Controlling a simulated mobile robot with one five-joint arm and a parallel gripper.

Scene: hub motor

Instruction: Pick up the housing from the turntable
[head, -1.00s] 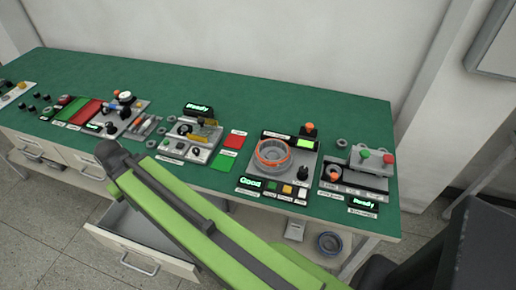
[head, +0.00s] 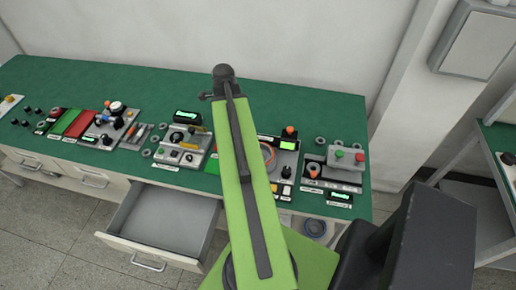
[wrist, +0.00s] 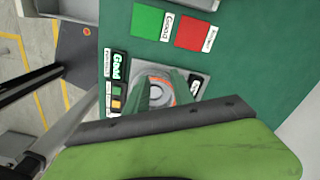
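The housing is a round grey part with an orange ring in it. In the head view my arm covers most of it, and only its right edge (head: 268,153) shows. In the wrist view the housing (wrist: 157,88) is below my gripper (wrist: 160,94), partly hidden by the fingers. The two green fingers look apart, with grey housing showing between them. I see no clear contact. The turntable station is a grey plate (head: 286,160), also seen in the wrist view (wrist: 201,86); the turntable itself is hidden under the housing.
Green (wrist: 147,22) and red (wrist: 194,35) pads lie beside the station. A lit "Good" display (wrist: 119,66) and coloured buttons border it. An open drawer (head: 160,225) juts out below the table.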

